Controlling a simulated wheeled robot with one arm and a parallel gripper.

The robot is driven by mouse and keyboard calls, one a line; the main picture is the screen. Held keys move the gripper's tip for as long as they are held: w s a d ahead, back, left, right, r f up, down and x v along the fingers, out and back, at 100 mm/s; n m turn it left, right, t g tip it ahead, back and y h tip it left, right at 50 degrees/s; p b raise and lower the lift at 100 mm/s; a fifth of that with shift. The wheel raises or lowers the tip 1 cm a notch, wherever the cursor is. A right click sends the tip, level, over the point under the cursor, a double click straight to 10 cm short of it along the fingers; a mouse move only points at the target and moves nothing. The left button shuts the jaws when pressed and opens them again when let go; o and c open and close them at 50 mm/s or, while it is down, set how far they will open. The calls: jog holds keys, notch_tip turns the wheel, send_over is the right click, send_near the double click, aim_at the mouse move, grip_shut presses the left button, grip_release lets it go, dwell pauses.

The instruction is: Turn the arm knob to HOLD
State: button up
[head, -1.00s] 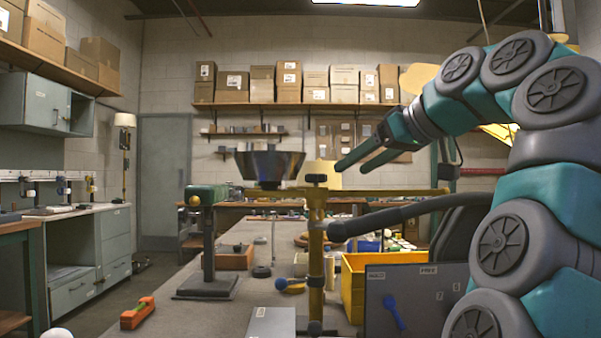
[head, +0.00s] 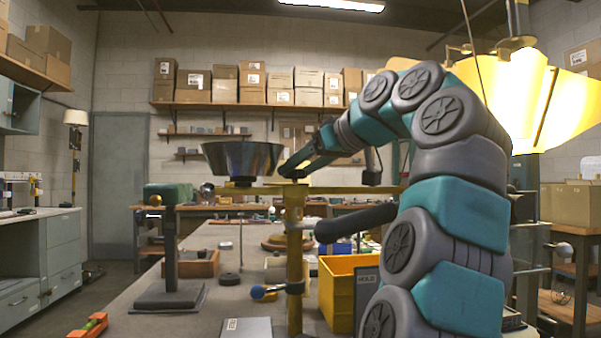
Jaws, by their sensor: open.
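A yellow post (head: 294,255) stands on the bench and carries a horizontal yellow arm (head: 345,190) with a dark flared shade (head: 243,160) at its left end. The dark knob at the post's top is hard to make out now behind my gripper's fingers. My gripper (head: 290,170) is open, its fingertips at the post top; I cannot tell whether they touch it.
A yellow bin (head: 340,285) stands right of the post. A black padded bar (head: 355,222) reaches out just below the yellow arm. A dark stand with a green top (head: 168,235) stands at the left.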

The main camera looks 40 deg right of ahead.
jog(key=shift+w, duration=0.2)
grip_shut()
dwell(0.4)
jog(key=shift+f+b, duration=0.1)
jog(key=shift+b, duration=0.2)
jog(key=shift+a+f+m+h, duration=0.1)
jog(key=shift+m+h, duration=0.3)
jog(key=shift+a+m+h+b, duration=0.15)
jog(key=shift+m+h+b, duration=0.85)
jog(key=shift+h, duration=0.2)
jog(key=shift+w+a+m+g+h, duration=0.15)
jog(key=shift+m+g+h, duration=0.55)
jog(key=shift+m+h, duration=0.85)
jog(key=shift+h, duration=0.25)
